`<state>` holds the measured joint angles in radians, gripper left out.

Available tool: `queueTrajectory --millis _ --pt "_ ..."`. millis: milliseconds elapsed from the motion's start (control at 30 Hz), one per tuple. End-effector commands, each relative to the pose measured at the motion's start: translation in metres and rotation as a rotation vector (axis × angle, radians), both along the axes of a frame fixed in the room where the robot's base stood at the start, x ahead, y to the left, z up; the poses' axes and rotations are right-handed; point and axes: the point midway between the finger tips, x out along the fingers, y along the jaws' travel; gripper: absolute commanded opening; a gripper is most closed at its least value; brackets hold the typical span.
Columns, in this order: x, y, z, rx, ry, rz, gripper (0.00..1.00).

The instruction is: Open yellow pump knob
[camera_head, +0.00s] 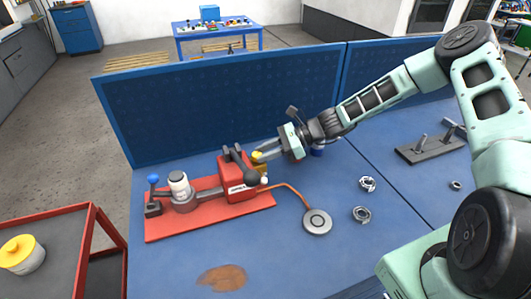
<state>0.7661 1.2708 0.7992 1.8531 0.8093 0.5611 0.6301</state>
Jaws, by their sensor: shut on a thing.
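The pump is a red unit (232,178) on a red baseplate (160,229) on the blue workbench. A yellow knob (257,155) sits at the upper right side of the red unit. My gripper (263,154) reaches in from the right and is shut on the yellow knob. The fingers hide part of the knob, so its turn angle cannot be told. A black ball (252,178) and a small white ball (264,181) sit just below the fingers.
A blue-topped lever (153,179) and a white cylinder (179,184) stand at the baseplate's left. An orange hose runs to a round metal disc (317,221). Metal rings (361,214) lie to the right. A blue panel (230,105) stands behind.

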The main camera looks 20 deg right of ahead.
Motion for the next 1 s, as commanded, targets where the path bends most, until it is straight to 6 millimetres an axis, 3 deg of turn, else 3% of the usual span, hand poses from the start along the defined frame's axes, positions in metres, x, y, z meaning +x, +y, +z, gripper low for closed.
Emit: queueTrajectory --millis 600,1000 --pt "0.017 0.002 -0.005 -0.004 -0.004 0.564 0.05" --pt "0.022 0.005 -0.002 -0.001 -0.003 0.814 0.05"
